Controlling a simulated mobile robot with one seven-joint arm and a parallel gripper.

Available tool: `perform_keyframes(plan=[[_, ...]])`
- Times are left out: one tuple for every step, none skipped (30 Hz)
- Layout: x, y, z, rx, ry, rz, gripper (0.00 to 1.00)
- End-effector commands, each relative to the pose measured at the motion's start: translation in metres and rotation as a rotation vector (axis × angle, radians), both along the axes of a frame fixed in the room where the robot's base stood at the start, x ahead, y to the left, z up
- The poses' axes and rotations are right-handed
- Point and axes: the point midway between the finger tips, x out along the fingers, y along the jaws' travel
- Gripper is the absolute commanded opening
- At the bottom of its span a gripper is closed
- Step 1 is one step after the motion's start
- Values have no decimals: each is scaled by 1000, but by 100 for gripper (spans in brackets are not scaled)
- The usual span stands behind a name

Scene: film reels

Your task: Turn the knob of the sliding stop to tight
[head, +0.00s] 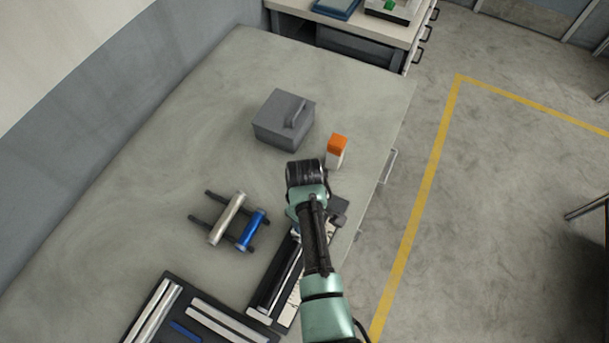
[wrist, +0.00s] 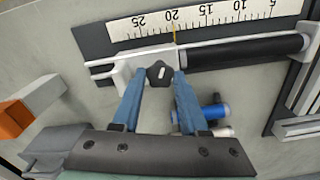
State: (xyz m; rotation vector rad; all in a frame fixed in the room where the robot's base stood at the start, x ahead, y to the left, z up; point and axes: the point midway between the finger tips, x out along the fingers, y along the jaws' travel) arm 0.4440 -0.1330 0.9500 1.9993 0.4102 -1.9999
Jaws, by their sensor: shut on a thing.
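The sliding stop's knob (wrist: 158,80) is dark, lobed and carries a short white mark. It sits on the stop's pale metal body (wrist: 122,80), beside a white ruler scale (wrist: 192,21). In the head view the ruler (head: 323,238) shows partly beside my arm, which hides the knob and fingertips.
A grey box with a handle (head: 272,133) and an orange and white block (head: 337,147) stand behind my arm. A rack with a silver roller (head: 227,220) and a blue roller (head: 252,230) is to the left. A tray of rods (head: 165,277) lies in front.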

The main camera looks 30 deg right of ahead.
Motion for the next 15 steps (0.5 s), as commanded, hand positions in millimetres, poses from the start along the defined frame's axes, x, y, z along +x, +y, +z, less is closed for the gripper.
perform_keyframes(plan=[[1,0,2,0,-1,-42,0],[1,0,2,0,-1,-70,0],[1,0,2,0,0,-108,0],[1,0,1,0,0,-137,0],[1,0,1,0,0,-165,0],[1,1,1,0,0,-203,0],[1,1,1,0,0,-231,0],[1,0,1,0,0,-260,0],[1,0,1,-1,0,-298,0],[1,0,1,-1,-1,-327,0],[1,0,1,-1,-1,-356,0],[1,0,1,-1,-1,-393,0],[1,0,1,0,-2,-422,0],[1,0,1,0,-2,-450,0],[1,0,1,0,-2,-488,0]])
